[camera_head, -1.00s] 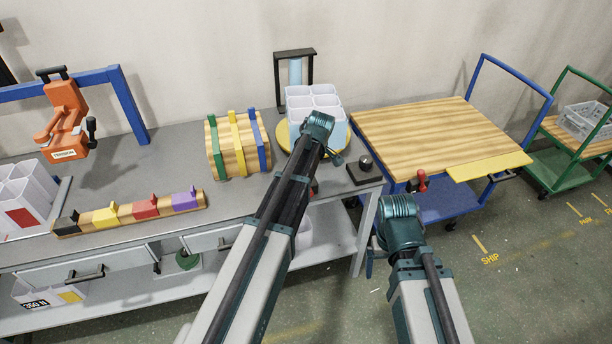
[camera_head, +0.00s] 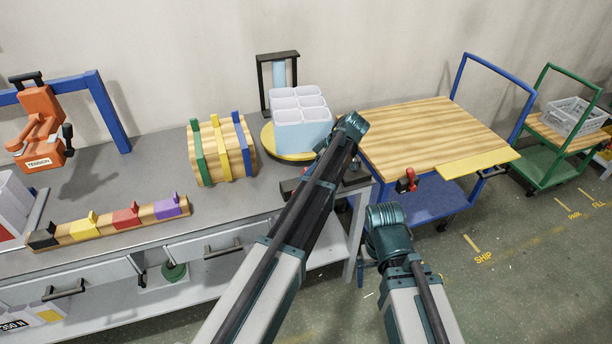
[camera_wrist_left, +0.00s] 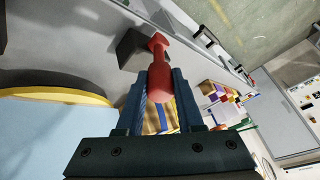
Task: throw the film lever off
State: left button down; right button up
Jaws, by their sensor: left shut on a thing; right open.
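The film lever appears to be the red lever (camera_wrist_left: 160,78) with a rounded end, joined to a black block (camera_wrist_left: 132,48) on the grey bench. In the left wrist view my left gripper (camera_wrist_left: 160,92) has its blue fingers on both sides of the red lever and is shut on it. In the head view my left arm reaches over the bench's right end and hides the gripper and most of the lever. My right gripper (camera_head: 368,264) is open and empty, low in front of the bench's right end, partly hidden by its own wrist.
A yellow turntable (camera_head: 270,146) with a pale blue tray of white cups (camera_head: 302,132) stands just behind my left arm. A black knob box (camera_head: 356,172) is close to it. A strapped wooden crate (camera_head: 222,150) is left. A blue cart (camera_head: 430,135) stands right.

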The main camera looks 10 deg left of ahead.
dwell(0.3)
pick_arm(q)
jog(key=c, duration=0.5)
grip_release()
jog(key=shift+c, duration=0.2)
jog(key=p+v, duration=1.1)
jog(key=v, duration=0.2)
jog(key=shift+d+r, duration=0.25)
jog(key=shift+r, duration=0.05)
